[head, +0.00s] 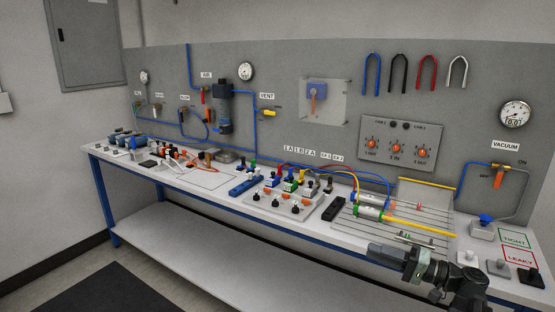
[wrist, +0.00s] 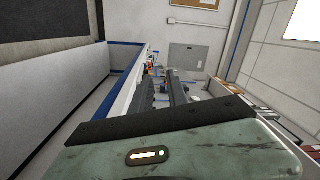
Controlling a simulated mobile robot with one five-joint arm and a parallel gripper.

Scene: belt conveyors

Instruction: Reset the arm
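My gripper (head: 372,249) is at the lower right in the head view, at the end of my arm, over the front edge of the workbench (head: 225,192). It points left along the bench. In the wrist view my gripper (wrist: 162,78) shows two dark fingers with a narrow gap between them and nothing seen held. The green-grey wrist housing with a lit strip fills the bottom of that view.
A cylinder rig (head: 408,226) with a yellow rod lies just behind my gripper. Loose fittings (head: 498,266) stand to its right, by the TIGHT and LEAKY boxes. The valve plate (head: 281,203) is further left. Open floor (head: 98,289) lies in front at left.

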